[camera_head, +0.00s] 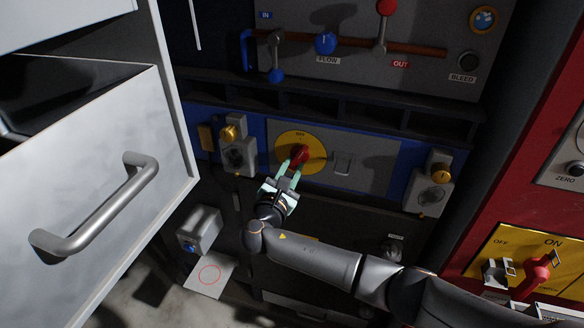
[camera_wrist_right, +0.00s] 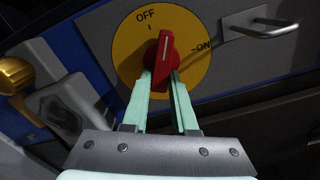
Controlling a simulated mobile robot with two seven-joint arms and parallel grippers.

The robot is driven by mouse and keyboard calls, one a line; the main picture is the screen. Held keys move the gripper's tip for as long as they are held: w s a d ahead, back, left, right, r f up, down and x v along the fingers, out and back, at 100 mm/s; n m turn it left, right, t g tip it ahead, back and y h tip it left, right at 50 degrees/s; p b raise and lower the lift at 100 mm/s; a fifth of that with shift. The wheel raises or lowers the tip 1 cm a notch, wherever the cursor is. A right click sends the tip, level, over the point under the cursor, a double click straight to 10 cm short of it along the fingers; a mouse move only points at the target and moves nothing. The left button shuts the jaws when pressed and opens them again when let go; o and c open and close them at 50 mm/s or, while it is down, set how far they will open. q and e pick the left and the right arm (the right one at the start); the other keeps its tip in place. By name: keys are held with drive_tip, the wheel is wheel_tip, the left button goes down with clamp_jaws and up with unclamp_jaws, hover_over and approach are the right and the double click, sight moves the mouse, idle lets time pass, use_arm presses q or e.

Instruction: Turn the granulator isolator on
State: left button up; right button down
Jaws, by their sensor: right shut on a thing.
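A red rotary knob (camera_head: 300,153) sits on a round yellow disc (camera_head: 316,165) in a grey panel. In the right wrist view the disc (camera_wrist_right: 128,58) reads OFF at top and ON at right. The red knob (camera_wrist_right: 164,50) has a white line that points nearly straight up, slightly past the OFF mark toward ON. My right gripper (camera_head: 289,172) reaches it from below. Its pale green fingers (camera_wrist_right: 163,88) are shut on the knob's lower part, one on each side. My left gripper is not in view.
A grey bar handle (camera_wrist_right: 262,29) is right of the disc. A grey fitting with a gold knob (camera_head: 440,172) sits further right. An open drawer with a metal handle (camera_head: 110,205) juts out at left. A red cabinet has another OFF/ON switch (camera_head: 538,274).

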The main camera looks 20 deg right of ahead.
idle(0.3)
drive_tip(key=shift+a+f+m+b, duration=0.1)
drive_tip(key=shift+f+m+b, duration=0.05)
drive_tip(key=shift+m+b, duration=0.8)
drive_tip(key=m+b, duration=0.2)
drive_tip(key=m, duration=0.1)
drive_tip(key=shift+w+a+m, duration=0.1)
drive_tip(key=shift+m, duration=0.25)
drive_tip(key=shift+w+a+r+m+b, duration=0.1)
drive_tip(key=shift+r+m+b, duration=0.1)
drive_tip(key=shift+m+b, duration=0.9)
drive_tip(key=shift+s+d+r+m+b, duration=0.1)
drive_tip(key=shift+r+m+b, duration=0.15)
drive_tip(key=shift+m+b, duration=0.8)
drive_tip(key=shift+w+a+r+m+b, duration=0.1)
drive_tip(key=shift+r+m+b, duration=0.1)
drive_tip(key=shift+m+b, duration=0.9)
drive_tip(key=shift+m, duration=0.25)
drive_tip(key=shift+r, duration=0.1)
drive_tip(key=c, duration=0.7)
unclamp_jaws()
